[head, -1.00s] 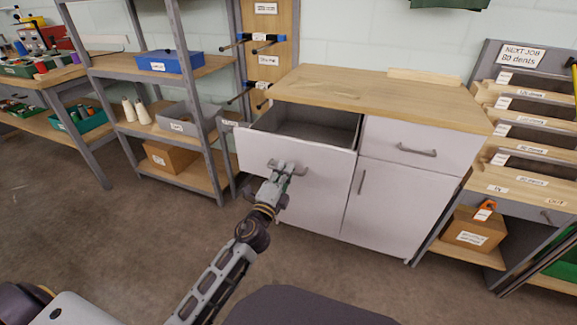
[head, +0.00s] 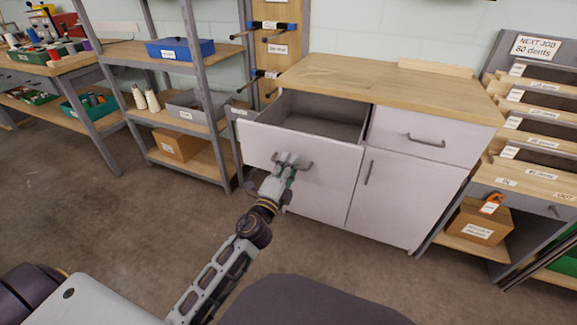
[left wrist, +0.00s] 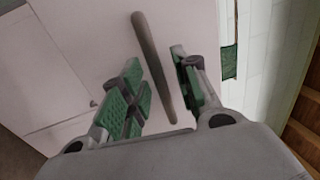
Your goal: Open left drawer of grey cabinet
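The grey cabinet (head: 405,200) with a wooden top stands in the middle of the head view. Its left drawer (head: 330,162) is pulled out, with its empty-looking grey interior showing. My left gripper (head: 287,160) is at the drawer's front, at its bar handle (head: 306,167). In the left wrist view, the handle (left wrist: 155,70) lies between the two green-padded fingers of the left gripper (left wrist: 160,88). The fingers are apart, with gaps visible beside the bar; the right-hand finger is nearer to it. My right gripper is not in view.
The right drawer (head: 420,133) and the cabinet doors below are shut. A grey shelf rack (head: 215,100) stands close to the open drawer's left side. A slotted rack (head: 535,125) stands to the right. Bare floor (head: 130,230) lies in front.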

